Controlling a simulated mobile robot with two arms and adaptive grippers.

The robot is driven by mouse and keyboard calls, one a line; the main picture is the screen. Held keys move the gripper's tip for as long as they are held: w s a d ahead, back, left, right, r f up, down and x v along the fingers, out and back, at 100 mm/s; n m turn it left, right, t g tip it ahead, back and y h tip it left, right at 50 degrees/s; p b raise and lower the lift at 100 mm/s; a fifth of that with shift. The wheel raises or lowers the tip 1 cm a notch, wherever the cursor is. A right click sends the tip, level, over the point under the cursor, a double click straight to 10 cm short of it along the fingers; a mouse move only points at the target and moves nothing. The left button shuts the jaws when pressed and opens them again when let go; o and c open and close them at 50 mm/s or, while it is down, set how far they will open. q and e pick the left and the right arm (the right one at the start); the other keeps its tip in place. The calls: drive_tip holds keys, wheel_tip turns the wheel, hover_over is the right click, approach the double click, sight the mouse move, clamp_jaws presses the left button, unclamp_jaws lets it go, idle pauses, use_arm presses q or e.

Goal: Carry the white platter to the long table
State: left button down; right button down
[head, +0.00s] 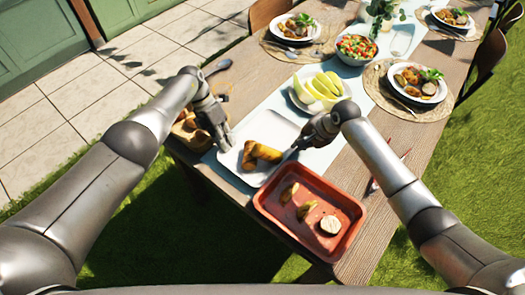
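The white platter (270,124) is over the near end of the long wooden table (392,150), partly over the pale runner; I cannot tell whether it rests on it. Browned pieces of food (262,153) lie on the platter. My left gripper (226,145) is at the platter's left rim, fingers pointing down. My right gripper (290,154) is at its right rim, fingers angled down to the left. Both appear to touch or nearly touch the rim. The fingertips are too small to show whether they are closed on it.
A red tray (262,207) with a few food pieces sits at the table's near edge, close to the platter. A basket (190,132) is partly behind my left gripper. A melon plate (319,88), salad bowl (356,49) and place settings stand farther back.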

use_arm(q)
drive_tip(key=shift+s+a+f+b, duration=0.15)
drive_tip(key=shift+f+b, duration=0.1)
drive_tip(key=shift+f, duration=0.15)
drive_tip(key=shift+s+f+b, duration=0.15)
drive_tip(key=shift+f+b, duration=0.05)
drive_tip(key=shift+f, duration=0.2)
use_arm(e)
drive_tip(key=shift+s+f, duration=0.2)
drive_tip(key=shift+f, duration=0.4)
use_arm(q)
drive_tip(key=c, duration=1.7)
unclamp_jaws()
drive_tip(key=shift+a, duration=0.15)
use_arm(e)
drive_tip(key=c, duration=1.7)
unclamp_jaws()
use_arm(q)
drive_tip(key=shift+o, duration=0.3)
drive_tip(key=shift+a+f, duration=0.1)
drive_tip(key=shift+f, duration=0.05)
use_arm(e)
drive_tip(key=shift+o, duration=0.3)
drive_tip(key=shift+w+a+f, duration=0.1)
use_arm(q)
drive_tip(key=shift+w, duration=0.1)
